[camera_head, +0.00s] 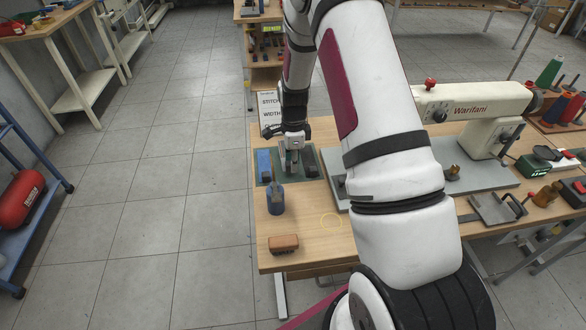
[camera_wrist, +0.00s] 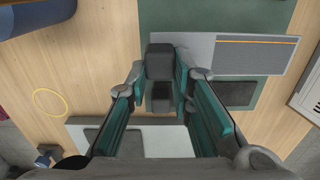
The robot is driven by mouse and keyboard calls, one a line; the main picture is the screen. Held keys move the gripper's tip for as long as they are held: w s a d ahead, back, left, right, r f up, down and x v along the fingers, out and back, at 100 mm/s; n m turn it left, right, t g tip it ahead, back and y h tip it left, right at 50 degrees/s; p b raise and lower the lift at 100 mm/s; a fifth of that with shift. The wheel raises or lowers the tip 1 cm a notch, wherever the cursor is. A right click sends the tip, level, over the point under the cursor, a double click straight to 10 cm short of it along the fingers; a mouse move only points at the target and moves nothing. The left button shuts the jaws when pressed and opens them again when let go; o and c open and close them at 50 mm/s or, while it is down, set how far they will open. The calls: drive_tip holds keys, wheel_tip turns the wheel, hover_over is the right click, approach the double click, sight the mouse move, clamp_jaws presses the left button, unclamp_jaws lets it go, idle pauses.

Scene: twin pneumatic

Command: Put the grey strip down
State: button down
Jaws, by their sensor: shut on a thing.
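Dark grey blocks between the fingers hide part of that end. In the head view my gripper (camera_head: 291,160) points down over the green mat (camera_head: 272,180), between a blue block and a dark block. The strip is mostly hidden there. I cannot tell whether it touches the mat.
The blue block (camera_head: 264,165) stands close left of my gripper and the dark block (camera_head: 309,162) close right. A blue cup (camera_head: 275,199) stands nearer, with a brown block (camera_head: 284,243) at the front. A sewing machine (camera_head: 470,105) stands right. Bare wood surrounds a yellow ring (camera_head: 331,221).

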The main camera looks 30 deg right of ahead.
drive_tip(key=shift+w+f+p, duration=0.15)
drive_tip(key=shift+f+p, duration=0.15)
drive_tip(key=shift+f, duration=1.5)
drive_tip(key=shift+f, duration=0.15)
drive_tip(key=c, duration=1.4)
unclamp_jaws()
